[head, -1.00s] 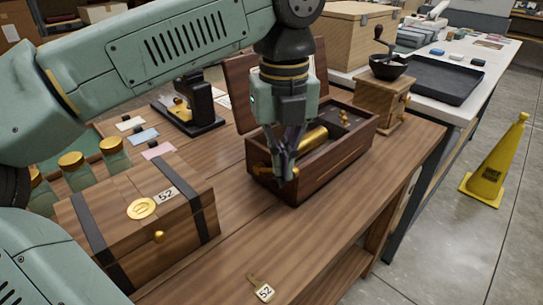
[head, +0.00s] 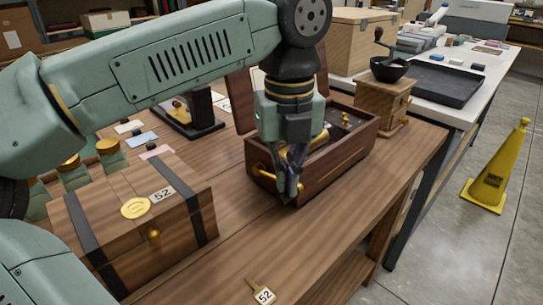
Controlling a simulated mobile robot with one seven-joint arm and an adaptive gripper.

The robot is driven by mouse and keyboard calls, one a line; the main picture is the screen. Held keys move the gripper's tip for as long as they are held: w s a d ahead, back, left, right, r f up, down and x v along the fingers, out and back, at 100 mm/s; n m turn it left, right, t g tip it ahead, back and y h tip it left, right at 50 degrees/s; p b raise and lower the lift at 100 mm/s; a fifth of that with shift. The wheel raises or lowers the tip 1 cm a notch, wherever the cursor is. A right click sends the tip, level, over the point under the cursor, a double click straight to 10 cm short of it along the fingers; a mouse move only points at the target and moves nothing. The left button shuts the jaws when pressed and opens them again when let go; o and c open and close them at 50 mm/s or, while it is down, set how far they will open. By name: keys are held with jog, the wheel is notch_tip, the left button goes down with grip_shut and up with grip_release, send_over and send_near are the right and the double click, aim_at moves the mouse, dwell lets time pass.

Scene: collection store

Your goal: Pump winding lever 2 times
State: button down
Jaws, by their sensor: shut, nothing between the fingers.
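An open wooden music box (head: 338,162) stands on the wooden table, its lid raised behind. A brass cylinder shows partly inside it, behind my gripper. The winding lever (head: 264,174) is a brass piece at the box's left front end, just left of my fingers. My gripper (head: 289,192) points down in front of the box's near left corner, with its fingers together and empty. I cannot tell whether the fingers touch the lever or the box.
A strapped chest (head: 132,226) labelled 52 stands at the left front. A key with tag 52 (head: 263,295) lies near the front edge. A coffee grinder (head: 382,98) stands right of the box. The table front between them is clear.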

aim_at(284, 197)
jog(key=shift+f+b, duration=0.75)
jog(key=shift+f, duration=0.4)
jog(key=shift+f+b, duration=0.9)
jog(key=shift+f, duration=0.3)
jog(key=shift+r, duration=0.15)
jog(key=shift+s+r+p, duration=0.1)
jog(key=shift+r+p, duration=1.6)
jog(key=shift+r, duration=0.3)
